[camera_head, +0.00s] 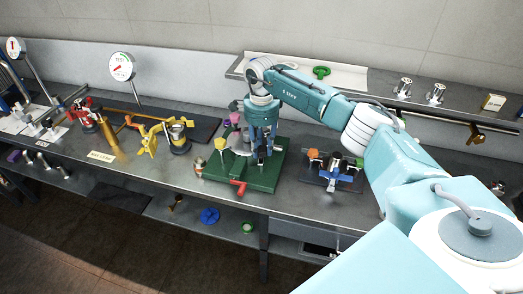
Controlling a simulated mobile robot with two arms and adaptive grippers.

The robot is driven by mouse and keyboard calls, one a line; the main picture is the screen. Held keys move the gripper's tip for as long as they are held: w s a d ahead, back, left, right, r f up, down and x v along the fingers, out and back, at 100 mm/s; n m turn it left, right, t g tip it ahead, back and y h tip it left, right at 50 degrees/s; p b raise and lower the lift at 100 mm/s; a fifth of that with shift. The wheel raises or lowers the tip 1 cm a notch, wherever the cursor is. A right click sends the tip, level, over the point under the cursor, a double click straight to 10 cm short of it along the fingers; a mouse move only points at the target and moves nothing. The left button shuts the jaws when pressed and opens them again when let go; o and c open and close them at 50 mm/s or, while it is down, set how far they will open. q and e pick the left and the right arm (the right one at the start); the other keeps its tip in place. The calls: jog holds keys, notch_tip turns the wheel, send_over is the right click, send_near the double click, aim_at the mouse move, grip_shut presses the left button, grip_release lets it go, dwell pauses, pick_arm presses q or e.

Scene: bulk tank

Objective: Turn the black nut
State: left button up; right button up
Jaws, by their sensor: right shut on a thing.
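My right arm reaches in from the right, and my right gripper (262,155) points down over the green base plate (213,179). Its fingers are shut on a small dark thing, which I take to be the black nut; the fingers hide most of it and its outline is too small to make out. A yellow funnel-shaped part (221,144), a red handle (238,187) and a magenta knob (235,117) are on the same fixture, to the left of the gripper. My left gripper is not in view.
A dark plate with a blue valve (330,180) and an orange knob stands to the right, beneath my arm. Yellow (148,139) and red (84,112) fittings stand to the left. A back shelf (330,84) holds a green part. Bare steel bench shows at front left.

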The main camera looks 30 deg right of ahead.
jog(key=m+b, duration=0.1)
jog(key=m, duration=0.1)
jog(key=shift+w+d+m, duration=0.1)
jog(key=shift+m, duration=0.3)
jog(key=m+b, duration=0.1)
jog(key=m, duration=0.2)
jog(key=shift+m, duration=0.3)
jog(key=m, duration=0.3)
jog(key=shift+m+b, duration=0.3)
jog(key=m, duration=0.3)
jog(key=shift+r+m, duration=0.1)
jog(key=shift+m, duration=0.3)
jog(key=m, duration=0.3)
jog(key=shift+m, duration=0.3)
jog(key=m, duration=0.3)
jog(key=shift+m, duration=0.3)
jog(key=m, duration=0.3)
jog(key=shift+m, duration=2.2)
